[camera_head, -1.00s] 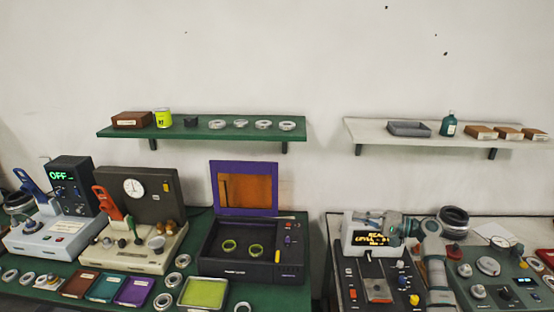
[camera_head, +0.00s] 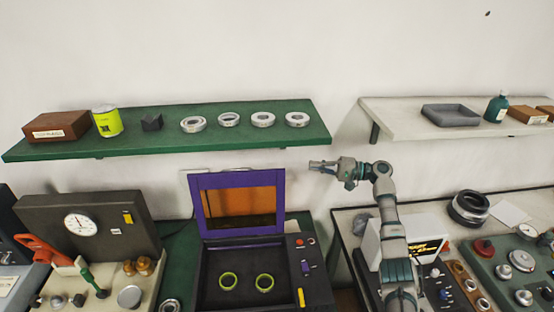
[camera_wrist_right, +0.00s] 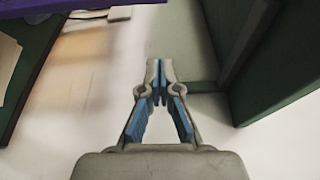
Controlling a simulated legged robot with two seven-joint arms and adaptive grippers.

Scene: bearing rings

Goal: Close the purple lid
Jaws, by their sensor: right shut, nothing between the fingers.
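The purple lid (camera_head: 239,203) stands open and upright at the back of a dark box machine (camera_head: 322,290). It is a purple frame around an orange window. My right gripper (camera_head: 312,165) is shut and empty. It is up in the air to the right of the lid's top edge, apart from it, and points left. In the right wrist view the shut fingertips (camera_wrist_right: 157,64) show, with a purple edge (camera_wrist_right: 30,20) at the top left corner. My left gripper is not in view.
A green shelf (camera_head: 180,147) with a brick-brown box, a yellow can and several rings hangs above the lid. A white shelf (camera_head: 420,130) is at the right. A gauge machine (camera_head: 90,225) stands left of the box. Bare wall lies behind.

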